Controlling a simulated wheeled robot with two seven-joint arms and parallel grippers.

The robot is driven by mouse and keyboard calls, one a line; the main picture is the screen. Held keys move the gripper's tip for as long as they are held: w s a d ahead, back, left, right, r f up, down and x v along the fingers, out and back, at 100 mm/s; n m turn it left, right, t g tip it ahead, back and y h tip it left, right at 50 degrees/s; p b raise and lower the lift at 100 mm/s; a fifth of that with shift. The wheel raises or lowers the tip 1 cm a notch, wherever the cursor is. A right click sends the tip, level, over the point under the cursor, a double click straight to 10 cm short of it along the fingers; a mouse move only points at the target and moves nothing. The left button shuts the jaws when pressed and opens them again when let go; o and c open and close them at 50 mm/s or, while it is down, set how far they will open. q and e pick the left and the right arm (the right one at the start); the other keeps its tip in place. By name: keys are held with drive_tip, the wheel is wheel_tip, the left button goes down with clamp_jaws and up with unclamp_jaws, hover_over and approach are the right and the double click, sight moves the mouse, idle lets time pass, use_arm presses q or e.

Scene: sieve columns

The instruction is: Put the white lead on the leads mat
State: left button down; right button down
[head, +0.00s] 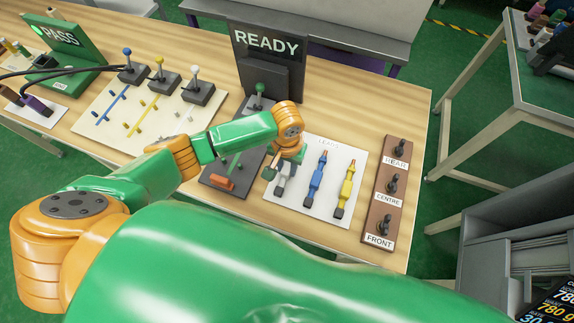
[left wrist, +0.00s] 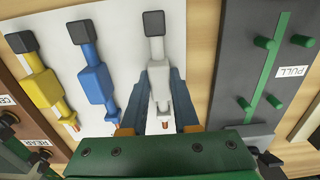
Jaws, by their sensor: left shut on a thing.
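The white lead (left wrist: 157,62), with a dark square end cap, lies over the left part of the white leads mat (head: 302,196), in line with the blue lead (head: 316,180) and the yellow lead (head: 345,190). My left gripper (left wrist: 163,100) is shut on the white lead, one blue finger on each side of its body. In the head view the white lead (head: 283,182) is partly hidden below my left gripper (head: 284,168). It seems to rest on the mat, but I cannot tell if it touches. My right gripper is not in view.
A brown block (head: 388,209) labelled REAR, CENTRE and FRONT stands right of the mat. A dark PULL panel (left wrist: 263,35) with green pegs is beside the mat. A READY sign (head: 267,45) and a board with colored levers (head: 112,113) stand farther back.

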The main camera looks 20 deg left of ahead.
sight(287, 168)
use_arm(q)
drive_tip(key=c, duration=0.7)
unclamp_jaws()
drive_tip(key=shift+o, duration=0.2)
wheel_tip(287, 168, up, 12)
drive_tip(key=p, duration=0.1)
drive_tip(key=shift+s, duration=0.1)
